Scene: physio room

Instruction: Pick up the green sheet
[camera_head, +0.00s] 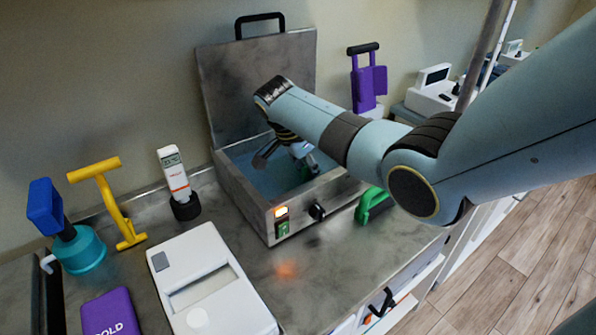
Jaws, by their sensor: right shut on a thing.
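A metal water bath (238,200) stands on the counter with its lid raised at the back. My right arm reaches in from the right, and my right gripper (287,158) points down into the bath's opening. Most of the sheet is hidden by the gripper and the bath's walls. My left gripper is not in view.
A green handle-like object (372,204) stands right of the bath. A white device (210,285), a purple pack (110,314), a yellow tool (118,212), a blue-headed tool (48,205) and a thermometer in a stand (174,172) are at left. A purple holder (369,88) is behind.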

